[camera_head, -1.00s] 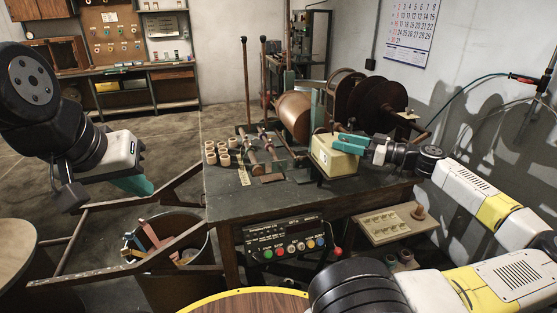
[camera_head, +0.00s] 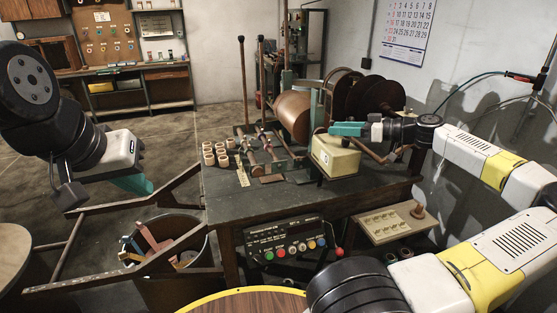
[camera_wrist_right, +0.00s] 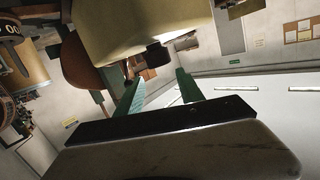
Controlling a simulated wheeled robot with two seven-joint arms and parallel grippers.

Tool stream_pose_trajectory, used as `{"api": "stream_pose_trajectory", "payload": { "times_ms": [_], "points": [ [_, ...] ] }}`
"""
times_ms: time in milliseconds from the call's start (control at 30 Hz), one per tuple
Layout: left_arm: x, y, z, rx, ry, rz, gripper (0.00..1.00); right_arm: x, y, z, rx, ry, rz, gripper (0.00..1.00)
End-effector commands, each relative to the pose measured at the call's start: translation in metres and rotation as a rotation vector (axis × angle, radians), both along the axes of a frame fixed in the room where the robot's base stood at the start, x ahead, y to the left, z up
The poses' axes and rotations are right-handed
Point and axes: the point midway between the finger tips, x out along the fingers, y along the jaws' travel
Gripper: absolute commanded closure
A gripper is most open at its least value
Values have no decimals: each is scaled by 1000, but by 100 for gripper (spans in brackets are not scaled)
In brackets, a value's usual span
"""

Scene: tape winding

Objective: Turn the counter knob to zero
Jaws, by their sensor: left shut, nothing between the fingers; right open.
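The cream counter box (camera_head: 335,157) stands on the dark workbench near its right front. In the right wrist view the box (camera_wrist_right: 125,30) fills the top, and a black knob (camera_wrist_right: 160,56) sticks out from it. My right gripper (camera_head: 335,129) is at the top of the box in the head view. In the wrist view its teal fingers (camera_wrist_right: 158,88) are open, with the knob ahead of the gap between them and nothing held. The knob's setting cannot be read. My left gripper (camera_head: 133,185) is shut and empty, far left of the bench.
The winding machine with its copper-coloured drum (camera_head: 293,116) and dark reels stands behind the box. Several small tape rolls (camera_head: 215,154) sit at the bench's left. A control panel (camera_head: 285,240) with coloured buttons is below the front edge. A bin (camera_head: 190,275) stands lower left.

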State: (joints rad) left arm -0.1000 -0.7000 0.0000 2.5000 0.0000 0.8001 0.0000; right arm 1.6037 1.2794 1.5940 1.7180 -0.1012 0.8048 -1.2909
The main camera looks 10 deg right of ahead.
Motion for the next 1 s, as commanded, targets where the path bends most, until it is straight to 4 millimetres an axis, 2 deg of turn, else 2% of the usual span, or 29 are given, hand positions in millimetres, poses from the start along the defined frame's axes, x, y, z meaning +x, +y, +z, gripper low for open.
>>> {"api": "stream_pose_trajectory", "payload": {
  "times_ms": [133,467,767,1000],
  "points": [
    [0,0,0,0,0,0,100,9,25,2,-23,40,32,55],
    [0,0,0,0,0,0,100,12,87,-16,-96,172,124,55],
    [0,0,0,0,0,0,100,1,141,-40,-189,316,201,55],
    [0,0,0,0,0,0,100,-16,181,-62,-291,445,248,55]
  ]
}}
